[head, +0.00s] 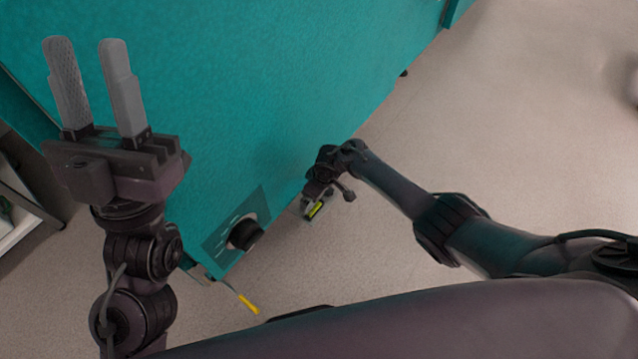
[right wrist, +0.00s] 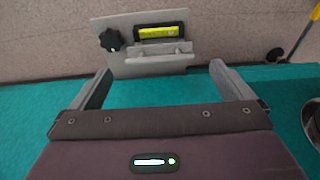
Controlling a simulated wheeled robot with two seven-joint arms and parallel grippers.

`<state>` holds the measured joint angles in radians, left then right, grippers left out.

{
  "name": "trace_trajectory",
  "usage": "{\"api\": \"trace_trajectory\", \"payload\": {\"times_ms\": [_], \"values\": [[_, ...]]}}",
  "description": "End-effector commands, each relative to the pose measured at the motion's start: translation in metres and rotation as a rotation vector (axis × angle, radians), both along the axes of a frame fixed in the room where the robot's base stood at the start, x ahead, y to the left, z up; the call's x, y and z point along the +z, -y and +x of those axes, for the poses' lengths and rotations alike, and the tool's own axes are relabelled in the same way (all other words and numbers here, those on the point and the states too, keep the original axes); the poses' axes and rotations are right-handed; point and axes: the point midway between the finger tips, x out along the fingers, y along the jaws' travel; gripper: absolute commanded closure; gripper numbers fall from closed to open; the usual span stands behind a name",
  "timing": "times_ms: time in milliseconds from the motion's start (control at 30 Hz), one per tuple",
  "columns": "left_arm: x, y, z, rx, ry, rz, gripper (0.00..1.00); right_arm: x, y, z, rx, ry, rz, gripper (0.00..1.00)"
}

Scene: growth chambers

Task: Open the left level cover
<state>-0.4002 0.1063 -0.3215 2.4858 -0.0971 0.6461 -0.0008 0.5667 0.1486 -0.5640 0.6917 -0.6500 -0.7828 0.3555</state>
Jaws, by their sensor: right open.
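The level is a grey metal plate (right wrist: 122,28) low beside the teal chamber. It carries a yellow vial (right wrist: 158,32) in a dark frame, a black star knob on its left and a grey ledge below. I cannot tell which part is the cover. In the head view the yellow vial (head: 316,209) shows small, just below my right gripper (head: 328,190). In the right wrist view my right gripper (right wrist: 160,72) is open and empty, its fingertips at either side of the plate's lower part. My left gripper (head: 86,45) is open and empty, raised, pointing up in the picture.
The teal chamber (head: 230,80) fills the upper left. A dark round knob (head: 245,235) sits on its panel, and a yellow-tipped rod (head: 248,304) is low beside it. A caster (right wrist: 276,55) stands right of the level. Grey floor (head: 500,120) is clear at right.

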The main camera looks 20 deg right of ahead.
Motion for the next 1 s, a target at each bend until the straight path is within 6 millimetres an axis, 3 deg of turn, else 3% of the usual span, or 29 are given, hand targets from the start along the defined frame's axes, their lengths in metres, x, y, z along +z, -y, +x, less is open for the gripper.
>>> {"api": "trace_trajectory", "payload": {"times_ms": [200, 500, 733, 1000], "values": [[-0.033, 0.017, 0.038, 0.0, -0.257, 0.102, 0.64, 0.014, 0.002, -0.003, 0.001, -0.001, -0.001, 0.0], [-0.096, 0.034, 0.073, -0.004, -0.589, 0.237, 0.64, 0.028, 0.004, -0.005, -0.001, 0.0, 0.0, 0.0], [-0.137, 0.041, 0.084, -0.009, -0.774, 0.315, 0.64, 0.035, 0.005, -0.007, 0.0, -0.002, 0.0, 0.0], [-0.155, 0.043, 0.086, -0.012, -0.849, 0.347, 0.64, 0.038, 0.005, -0.007, 0.0, -0.001, -0.001, 0.0]]}}
